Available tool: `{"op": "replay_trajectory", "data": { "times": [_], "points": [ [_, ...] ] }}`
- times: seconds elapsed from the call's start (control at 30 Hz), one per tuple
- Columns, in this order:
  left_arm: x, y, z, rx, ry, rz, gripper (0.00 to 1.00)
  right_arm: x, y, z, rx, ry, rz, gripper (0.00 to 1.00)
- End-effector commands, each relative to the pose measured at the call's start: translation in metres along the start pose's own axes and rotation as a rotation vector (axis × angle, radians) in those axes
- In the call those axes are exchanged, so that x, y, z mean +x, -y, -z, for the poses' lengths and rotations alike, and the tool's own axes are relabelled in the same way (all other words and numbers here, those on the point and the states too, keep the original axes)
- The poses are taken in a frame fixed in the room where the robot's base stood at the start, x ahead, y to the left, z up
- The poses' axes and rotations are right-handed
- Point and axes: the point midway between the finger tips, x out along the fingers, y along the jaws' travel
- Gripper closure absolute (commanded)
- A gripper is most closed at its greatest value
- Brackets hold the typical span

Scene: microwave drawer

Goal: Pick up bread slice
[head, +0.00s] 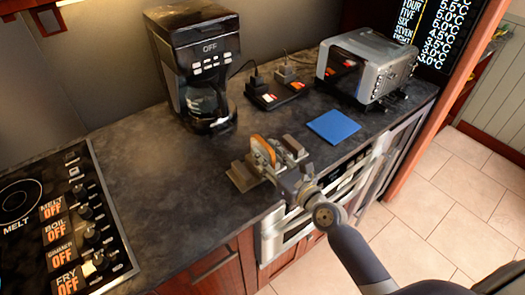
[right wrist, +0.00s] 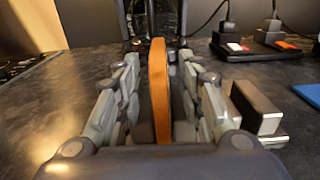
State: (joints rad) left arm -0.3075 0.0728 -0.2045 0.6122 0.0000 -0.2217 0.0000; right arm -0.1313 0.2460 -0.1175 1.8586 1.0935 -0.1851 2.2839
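The bread slice (head: 263,148) stands upright on its edge over the dark counter, with a brown crust. In the right wrist view the bread slice (right wrist: 160,90) shows edge-on between the two fingers of my right gripper (right wrist: 160,75). A narrow gap seems to show on each side of it, so the fingers look open around it. In the head view my right gripper (head: 278,155) reaches in from the lower right and partly hides the slice. My left gripper is not in view.
Metal-and-dark blocks (head: 245,173) sit beside the slice. A coffee machine (head: 200,65) stands behind, a toaster (head: 365,65) at the back right, and a blue square (head: 334,126) lies right of the gripper. A stove panel (head: 60,225) is at left. The counter between is clear.

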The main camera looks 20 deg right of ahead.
Motion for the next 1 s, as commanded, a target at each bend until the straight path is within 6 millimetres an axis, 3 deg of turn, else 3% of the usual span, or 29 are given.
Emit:
{"op": "replay_trajectory", "data": {
  "times": [0.2,0.43,0.6,1.0],
  "points": [
    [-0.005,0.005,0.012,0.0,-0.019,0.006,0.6,0.023,0.0,-0.001,0.001,0.0,0.0,0.65],
    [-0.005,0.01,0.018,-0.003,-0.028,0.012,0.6,0.024,0.0,0.0,0.001,0.0,0.0,0.65],
    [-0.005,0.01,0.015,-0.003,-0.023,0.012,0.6,0.024,0.0,0.0,0.001,0.0,0.0,1.0],
    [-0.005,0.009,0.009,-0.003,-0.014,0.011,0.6,0.024,0.0,-0.001,0.001,0.0,0.0,1.0]
  ]
}}
